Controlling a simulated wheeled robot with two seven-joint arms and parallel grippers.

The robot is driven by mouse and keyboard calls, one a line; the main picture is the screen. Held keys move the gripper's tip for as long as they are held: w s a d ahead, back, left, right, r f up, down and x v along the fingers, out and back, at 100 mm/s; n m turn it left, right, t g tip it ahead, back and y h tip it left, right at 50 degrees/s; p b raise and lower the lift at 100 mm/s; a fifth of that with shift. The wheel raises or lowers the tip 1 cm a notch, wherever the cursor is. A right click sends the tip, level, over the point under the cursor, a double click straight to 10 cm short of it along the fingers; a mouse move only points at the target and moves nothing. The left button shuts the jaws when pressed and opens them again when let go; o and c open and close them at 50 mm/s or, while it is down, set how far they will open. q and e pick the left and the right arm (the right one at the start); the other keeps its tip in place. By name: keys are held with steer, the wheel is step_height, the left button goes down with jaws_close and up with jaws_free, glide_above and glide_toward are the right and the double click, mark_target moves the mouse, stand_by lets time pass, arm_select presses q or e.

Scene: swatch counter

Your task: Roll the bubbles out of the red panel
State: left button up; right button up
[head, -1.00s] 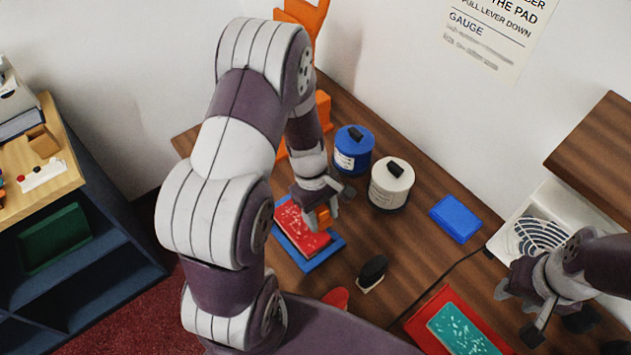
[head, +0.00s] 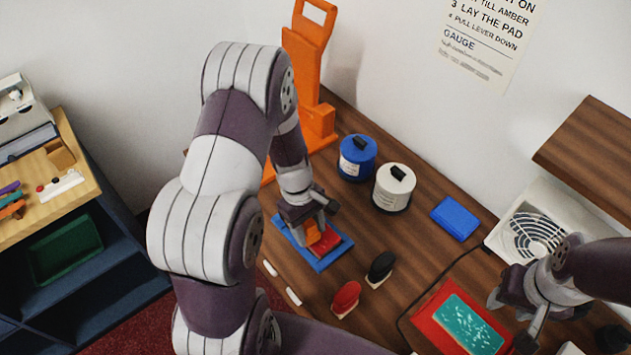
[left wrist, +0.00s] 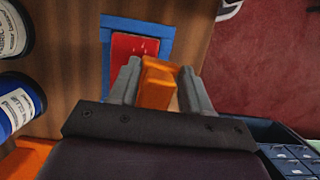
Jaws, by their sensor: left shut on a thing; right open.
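The red panel (head: 327,241) lies in a blue tray (head: 322,264) on the wooden counter; my left gripper hides part of it. In the left wrist view, the red panel (left wrist: 133,47) shows a few small pale specks, with the blue tray (left wrist: 152,29) around it. My left gripper (head: 314,224) is shut on an orange roller handle (left wrist: 157,82), low over the panel. The roller's underside is hidden, so I cannot tell whether it touches. My right gripper (head: 515,322) is open and empty at the right, beside a teal panel (head: 468,325) in a red tray (head: 425,310).
A blue canister (head: 357,160) and a white canister (head: 393,190) stand behind the tray. A blue block (head: 455,218), black-handled tool (head: 380,268) and red-handled tool (head: 346,298) lie nearby. An orange stand (head: 308,60) rises at the back; a fan unit (head: 530,228) stands right.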

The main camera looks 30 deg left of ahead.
arm_select(q)
steer(key=shift+w+d+r+p, duration=0.15)
steer(key=shift+r+p, duration=0.2)
steer(key=shift+r, duration=0.2)
steer(key=shift+w+d+r+p, duration=0.1)
steer(key=shift+r+p, duration=0.25)
steer(key=shift+r, duration=0.15)
steer(key=shift+s+a+r+p, duration=0.1)
steer(key=shift+r+p, duration=0.45)
steer(key=shift+r, duration=0.05)
steer(key=shift+s+a+r+p, duration=0.1)
steer(key=shift+r+p, duration=0.8)
steer(key=shift+r, duration=0.15)
steer(key=shift+w+d, duration=0.1)
steer(key=shift+d, duration=0.05)
